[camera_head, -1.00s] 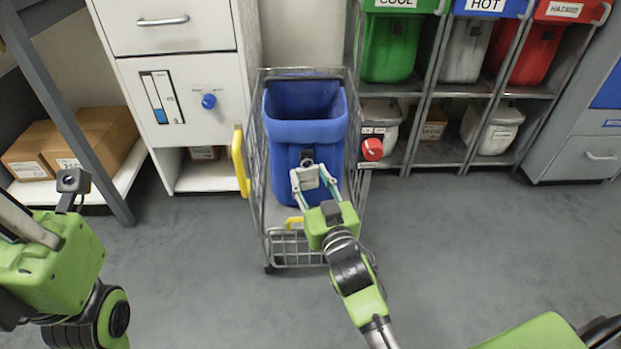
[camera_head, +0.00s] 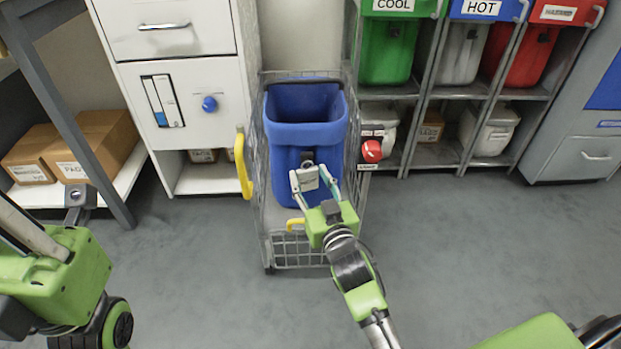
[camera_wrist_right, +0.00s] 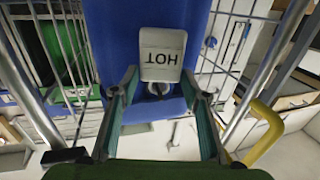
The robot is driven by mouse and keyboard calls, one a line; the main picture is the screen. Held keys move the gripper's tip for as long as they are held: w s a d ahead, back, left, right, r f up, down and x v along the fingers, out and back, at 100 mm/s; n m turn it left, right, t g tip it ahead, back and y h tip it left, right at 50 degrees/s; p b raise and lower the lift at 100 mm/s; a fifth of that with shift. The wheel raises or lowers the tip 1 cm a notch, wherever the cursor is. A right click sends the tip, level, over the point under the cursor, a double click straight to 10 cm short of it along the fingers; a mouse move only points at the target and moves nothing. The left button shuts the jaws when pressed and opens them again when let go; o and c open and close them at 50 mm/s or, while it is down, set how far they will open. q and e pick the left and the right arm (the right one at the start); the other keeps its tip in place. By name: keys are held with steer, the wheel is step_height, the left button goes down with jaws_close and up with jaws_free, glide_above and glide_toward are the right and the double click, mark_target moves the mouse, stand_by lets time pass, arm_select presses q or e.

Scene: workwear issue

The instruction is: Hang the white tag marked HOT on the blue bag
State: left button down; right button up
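The white tag marked HOT (camera_head: 309,178) is between the fingertips of my right gripper (camera_head: 311,180), which looks shut on its side edges. In the right wrist view the tag (camera_wrist_right: 162,56) shows its lettering, with a fingertip at each side edge. The blue bag (camera_head: 307,133) stands upright and open at the top in a wire cart. The tag is in front of the bag's face, right by a small dark hook (camera_head: 307,157). I cannot tell whether the tag's loop is on that hook. My left gripper (camera_head: 77,197) is at the left, away from the bag; its fingers are unclear.
The wire cart (camera_head: 299,256) has yellow handles. A white cabinet (camera_head: 209,74) stands to its left. On the right, a rack (camera_head: 428,92) holds green, grey and red bins under COOL, HOT and hazard labels. Cardboard boxes (camera_head: 83,143) lie on a low shelf. The floor in front is clear.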

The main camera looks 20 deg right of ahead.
steer(key=shift+o, duration=1.1)
steer(key=shift+s, duration=0.1)
steer(key=s, duration=1.2)
